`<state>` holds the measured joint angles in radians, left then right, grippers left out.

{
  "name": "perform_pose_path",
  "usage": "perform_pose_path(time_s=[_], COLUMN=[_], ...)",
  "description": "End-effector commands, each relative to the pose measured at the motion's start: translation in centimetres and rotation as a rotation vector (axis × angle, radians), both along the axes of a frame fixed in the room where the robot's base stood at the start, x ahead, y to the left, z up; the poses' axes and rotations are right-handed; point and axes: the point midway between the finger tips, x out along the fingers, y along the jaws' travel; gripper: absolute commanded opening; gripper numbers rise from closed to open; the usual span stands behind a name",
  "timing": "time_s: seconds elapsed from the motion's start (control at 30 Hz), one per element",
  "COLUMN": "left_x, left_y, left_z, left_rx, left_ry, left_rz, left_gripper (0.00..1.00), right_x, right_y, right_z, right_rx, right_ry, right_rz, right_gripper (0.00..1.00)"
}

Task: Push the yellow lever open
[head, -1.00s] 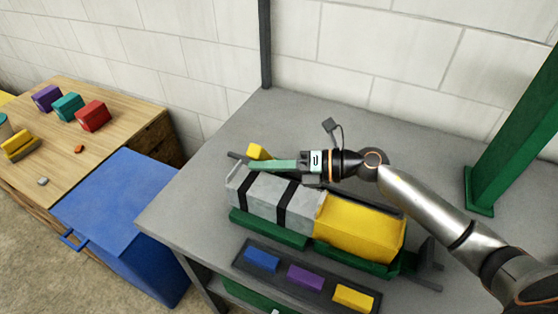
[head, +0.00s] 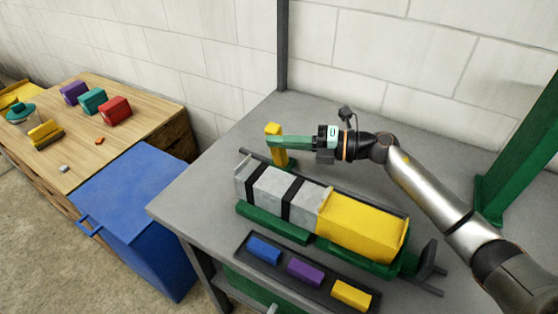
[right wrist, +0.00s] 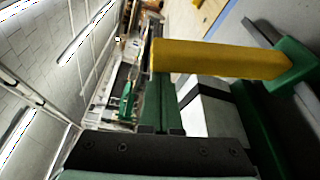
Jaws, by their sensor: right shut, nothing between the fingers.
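The yellow lever (head: 280,158) stands about upright at the far left end of the duct machine on the grey bench. In the right wrist view the lever (right wrist: 215,58) runs across from a green mount at the right. My right gripper (head: 274,142) is shut and empty, its green fingers crossing in front of the lever's upper part and hiding some of it. In the right wrist view the fingers (right wrist: 160,95) lie close beside the lever's free end. I cannot tell whether they touch it. My left gripper is not in view.
The grey and black-banded block (head: 270,187) and yellow box (head: 360,225) sit in the green-based machine. A dark tray (head: 280,273) with blue, purple and yellow blocks lies in front. A green post (head: 515,150) stands right. The bench (head: 215,180) is clear at left.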

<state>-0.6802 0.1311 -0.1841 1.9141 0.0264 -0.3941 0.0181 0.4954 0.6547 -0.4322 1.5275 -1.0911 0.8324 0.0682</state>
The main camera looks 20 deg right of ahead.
Motion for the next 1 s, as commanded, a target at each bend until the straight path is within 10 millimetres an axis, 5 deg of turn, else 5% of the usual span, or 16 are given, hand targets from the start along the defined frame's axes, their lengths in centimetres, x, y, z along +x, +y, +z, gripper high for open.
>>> perform_pose_path(time_s=[0.5, 1.0], left_x=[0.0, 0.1], left_y=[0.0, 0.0], left_z=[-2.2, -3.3], left_rx=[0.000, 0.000], left_ry=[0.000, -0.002], left_rz=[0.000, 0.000], left_gripper=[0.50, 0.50], right_x=[4.7, 6.3], right_y=[-4.5, -6.1], right_z=[1.2, 0.9], right_rx=[0.320, 0.449], right_ry=[0.315, 0.446], right_rz=[-0.003, -0.003], right_gripper=[0.00, 0.00])
